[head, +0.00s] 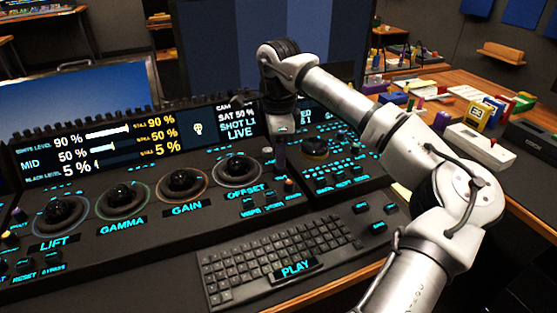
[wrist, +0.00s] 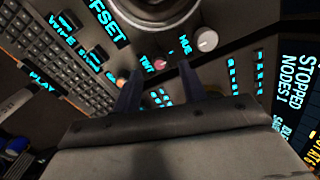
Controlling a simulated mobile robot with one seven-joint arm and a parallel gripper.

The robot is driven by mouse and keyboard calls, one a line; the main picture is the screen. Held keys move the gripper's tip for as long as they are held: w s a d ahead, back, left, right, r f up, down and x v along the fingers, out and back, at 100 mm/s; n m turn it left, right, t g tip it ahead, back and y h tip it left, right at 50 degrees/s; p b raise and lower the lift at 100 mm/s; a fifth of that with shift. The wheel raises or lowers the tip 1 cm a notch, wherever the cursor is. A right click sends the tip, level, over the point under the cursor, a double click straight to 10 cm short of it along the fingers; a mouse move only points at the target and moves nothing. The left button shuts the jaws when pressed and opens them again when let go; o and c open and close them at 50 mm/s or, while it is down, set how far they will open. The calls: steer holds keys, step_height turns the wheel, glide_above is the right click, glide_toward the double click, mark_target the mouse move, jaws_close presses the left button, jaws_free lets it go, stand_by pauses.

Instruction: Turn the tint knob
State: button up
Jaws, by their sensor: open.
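The tint knob (wrist: 160,62) is a small reddish knob beside the lit TINT label in the wrist view. It lies in line with the gap between my gripper's fingers, near their tips. My gripper (wrist: 161,76) is open, with one dark finger to each side. I cannot tell the remaining gap in depth to the knob. In the head view, my gripper (head: 280,163) points down at the panel right of the OFFSET trackball, and the tint knob seems hidden behind it.
A white knob (wrist: 206,39) by the HUE label and an orange knob (wrist: 120,83) flank the tint knob. The OFFSET trackball (head: 237,168) is close on the left. A keyboard (head: 280,260) lies in front, and the upright display (head: 120,140) stands behind.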

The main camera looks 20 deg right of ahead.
steer(key=shift+f, duration=1.3)
jaws_close()
steer(key=m, duration=0.4)
steer(key=shift+m, duration=1.8)
